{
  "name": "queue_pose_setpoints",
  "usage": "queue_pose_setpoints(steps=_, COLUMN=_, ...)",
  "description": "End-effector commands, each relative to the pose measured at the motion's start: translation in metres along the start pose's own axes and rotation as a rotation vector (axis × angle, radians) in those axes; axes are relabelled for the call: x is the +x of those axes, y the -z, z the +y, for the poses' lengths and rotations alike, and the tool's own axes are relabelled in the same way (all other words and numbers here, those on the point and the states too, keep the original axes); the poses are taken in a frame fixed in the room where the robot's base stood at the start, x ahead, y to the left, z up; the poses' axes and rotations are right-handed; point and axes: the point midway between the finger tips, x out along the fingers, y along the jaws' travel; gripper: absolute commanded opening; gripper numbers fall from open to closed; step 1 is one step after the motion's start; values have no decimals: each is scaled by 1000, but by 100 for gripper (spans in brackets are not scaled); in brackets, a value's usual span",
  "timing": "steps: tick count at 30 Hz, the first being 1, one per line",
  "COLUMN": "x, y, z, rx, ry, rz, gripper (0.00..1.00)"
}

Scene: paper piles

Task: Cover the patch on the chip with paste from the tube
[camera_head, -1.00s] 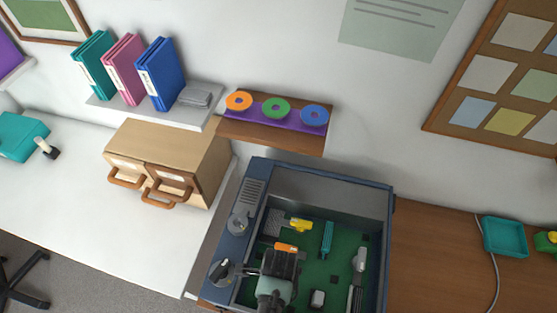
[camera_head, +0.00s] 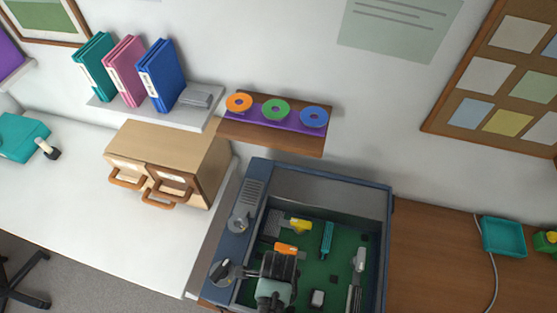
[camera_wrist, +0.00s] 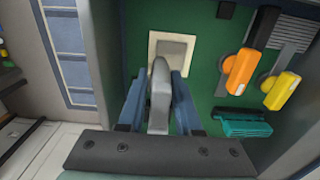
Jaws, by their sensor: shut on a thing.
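In the wrist view my gripper (camera_wrist: 159,84) has its blue fingers shut on a grey tube (camera_wrist: 160,100), held between them. The tube's narrow end points to a pale square chip (camera_wrist: 153,45) on the green board and overlaps it in view. A grey area shows in the chip's middle; I cannot tell how much of it is bare patch or paste, or whether the tube touches it. In the head view my gripper (camera_head: 279,268) is inside the blue case, and the chip and tube are hidden there.
The open case (camera_head: 386,215) has raised walls around the green board. An orange part (camera_wrist: 239,72), a yellow part (camera_wrist: 281,90) and a teal slotted part (camera_wrist: 243,123) stand right of the chip. A shelf with coloured rings (camera_head: 270,135) hangs behind the case.

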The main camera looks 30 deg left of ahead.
Motion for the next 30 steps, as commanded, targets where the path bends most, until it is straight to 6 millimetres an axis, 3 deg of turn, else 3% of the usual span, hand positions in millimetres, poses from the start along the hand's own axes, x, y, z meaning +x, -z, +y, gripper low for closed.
queue_pose_setpoints(steps=9, x=2, y=0, z=-17, rx=1, ry=1, rz=0, gripper=0)
queue_pose_setpoints(steps=18, x=-1, y=0, z=-4, rx=1, ry=-4, rz=0, gripper=0)
queue_pose_setpoints(steps=30, x=0, y=-3, z=-4, rx=-1, ry=-3, rz=0, gripper=0)
